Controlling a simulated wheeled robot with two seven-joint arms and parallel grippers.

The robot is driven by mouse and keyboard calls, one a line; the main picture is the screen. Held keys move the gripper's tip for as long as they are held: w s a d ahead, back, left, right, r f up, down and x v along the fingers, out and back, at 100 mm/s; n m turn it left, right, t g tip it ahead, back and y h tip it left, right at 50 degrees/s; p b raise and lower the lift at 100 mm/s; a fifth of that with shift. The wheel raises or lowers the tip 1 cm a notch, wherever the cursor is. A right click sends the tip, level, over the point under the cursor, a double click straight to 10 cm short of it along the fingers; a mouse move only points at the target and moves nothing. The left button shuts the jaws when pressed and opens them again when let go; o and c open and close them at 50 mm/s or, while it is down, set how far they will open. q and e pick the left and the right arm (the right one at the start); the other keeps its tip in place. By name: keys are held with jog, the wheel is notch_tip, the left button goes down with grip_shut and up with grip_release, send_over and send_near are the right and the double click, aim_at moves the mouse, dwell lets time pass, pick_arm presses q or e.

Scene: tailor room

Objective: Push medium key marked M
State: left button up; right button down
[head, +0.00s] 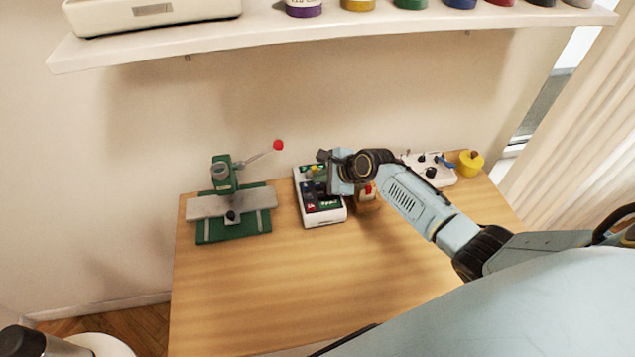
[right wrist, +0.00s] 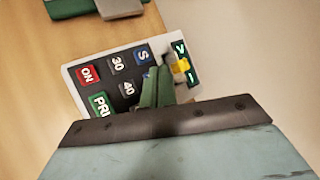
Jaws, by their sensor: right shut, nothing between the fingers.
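A white keypad device (head: 325,221) with a dark face sits on the wooden table, below the wall shelf. In the right wrist view its keypad (right wrist: 122,93) shows a red ON key (right wrist: 88,74), a 30 key (right wrist: 118,64), a 40 key (right wrist: 128,88), a blue S key (right wrist: 142,56) and a green key (right wrist: 101,104) with lettering partly covered. The M key cannot be made out; my right gripper covers the area beside the S and 40 keys. My right gripper (right wrist: 158,75) is shut and empty, over the device; I cannot tell whether it touches. My left gripper is not in view.
A green press (head: 235,225) with a red-knobbed lever stands left of the device. A white board with dark parts (head: 440,178) and a yellow pot (head: 471,163) are at the back right. A shelf (head: 290,32) overhangs the back. The front of the table is clear.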

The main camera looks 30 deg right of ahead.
aim_at(321, 185)
jog(key=shift+f, duration=0.45)
dwell(0.6)
jog(key=shift+r+p, duration=0.85)
jog(key=shift+p, duration=0.1)
jog(key=shift+r, duration=0.1)
notch_tip(321, 185, up, 5)
jog(key=p, duration=0.6)
dwell(0.5)
